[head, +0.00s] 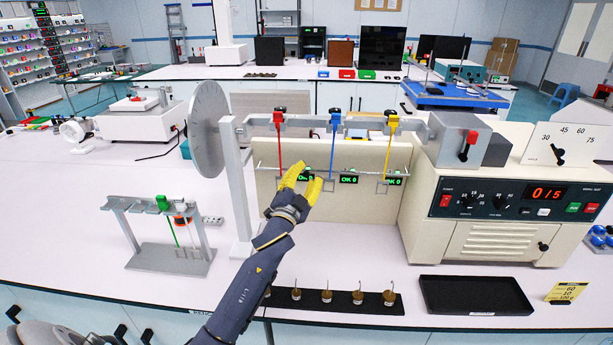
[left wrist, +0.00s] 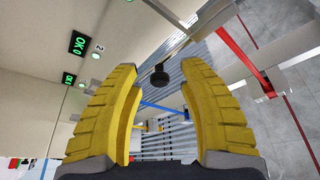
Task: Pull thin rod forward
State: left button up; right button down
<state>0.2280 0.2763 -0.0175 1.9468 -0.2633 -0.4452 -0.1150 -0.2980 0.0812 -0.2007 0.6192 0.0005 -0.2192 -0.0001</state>
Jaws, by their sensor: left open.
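My left gripper (head: 301,180) has yellow fingers and is open in front of the panel's left part, close to the rod; contact cannot be told. In the left wrist view, a black round knob (left wrist: 159,76) on a slim grey stem shows between the fingertips, with nothing gripped. The fingers hide part of the rod and one green "OK 0" display. My right gripper is not in view.
The control box (head: 510,215) with a red display stands on the right. A small grey stand (head: 165,258) is at the left. Hooked weights on a black strip (head: 330,300) and an empty black tray (head: 475,296) lie along the front edge.

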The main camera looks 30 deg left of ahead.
pick_arm(q)
jog(key=v, duration=1.2)
dwell(0.3)
